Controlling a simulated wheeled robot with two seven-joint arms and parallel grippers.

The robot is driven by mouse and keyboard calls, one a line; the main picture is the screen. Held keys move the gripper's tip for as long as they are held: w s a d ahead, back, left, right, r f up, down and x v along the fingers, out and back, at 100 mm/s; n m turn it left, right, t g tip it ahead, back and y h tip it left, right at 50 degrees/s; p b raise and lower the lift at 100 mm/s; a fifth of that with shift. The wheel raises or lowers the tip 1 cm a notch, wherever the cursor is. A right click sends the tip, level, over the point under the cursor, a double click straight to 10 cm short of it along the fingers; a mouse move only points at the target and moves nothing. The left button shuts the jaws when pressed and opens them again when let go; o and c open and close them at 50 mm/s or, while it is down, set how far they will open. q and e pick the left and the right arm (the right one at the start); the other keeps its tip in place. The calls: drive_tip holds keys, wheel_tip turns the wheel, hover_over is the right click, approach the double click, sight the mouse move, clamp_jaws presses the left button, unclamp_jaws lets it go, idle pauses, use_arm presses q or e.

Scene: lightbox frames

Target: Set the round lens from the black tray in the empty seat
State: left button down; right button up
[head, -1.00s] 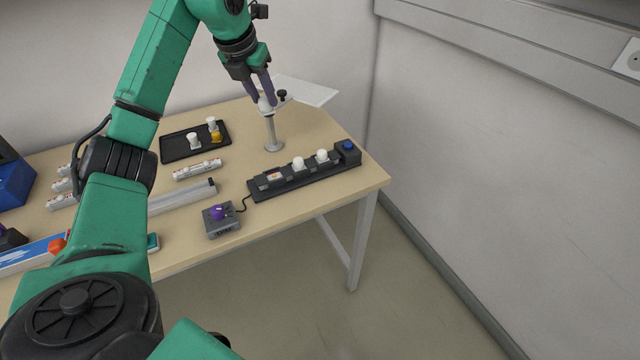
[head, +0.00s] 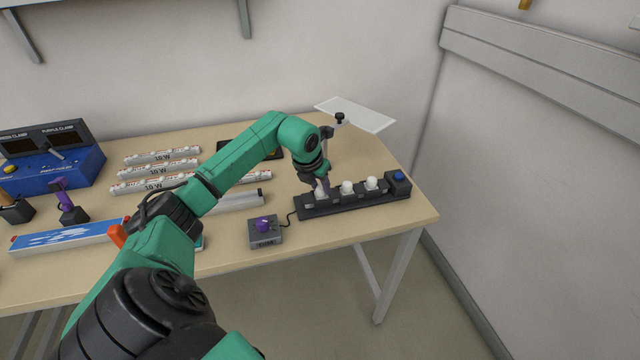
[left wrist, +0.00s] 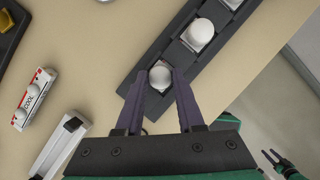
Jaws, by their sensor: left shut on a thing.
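My left gripper (head: 322,190) is shut on a white round lens (left wrist: 159,77), one finger on each side of it. It is at the leftmost seat of the black strip (head: 350,204). In the left wrist view, the lens is over that seat; I cannot tell whether it rests fully in it. Two white round lenses (head: 347,187) (head: 372,183) sit in the seats to its right. The black tray (head: 228,143) is mostly hidden behind my left arm; its corner shows in the left wrist view (left wrist: 12,38). My right gripper (left wrist: 271,160) shows small in the left wrist view, fingers apart.
A grey box with a purple knob (head: 264,231) stands in front, cabled to the strip. A stand with a translucent plate (head: 357,115) is behind. White tubes (head: 160,170) lie at left.

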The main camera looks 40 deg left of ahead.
use_arm(q)
drive_tip(key=shift+d+f, duration=0.15)
drive_tip(key=c, duration=0.6)
unclamp_jaws()
drive_tip(key=shift+c, duration=0.2)
drive_tip(key=shift+o, duration=0.6)
drive_tip(key=shift+r, duration=0.4)
drive_tip(key=b+v, duration=0.2)
drive_tip(key=v, duration=0.9)
drive_tip(key=shift+r, duration=0.3)
use_arm(e)
wheel_tip(320, 180, down, 2)
use_arm(q)
drive_tip(key=shift+s, duration=0.15)
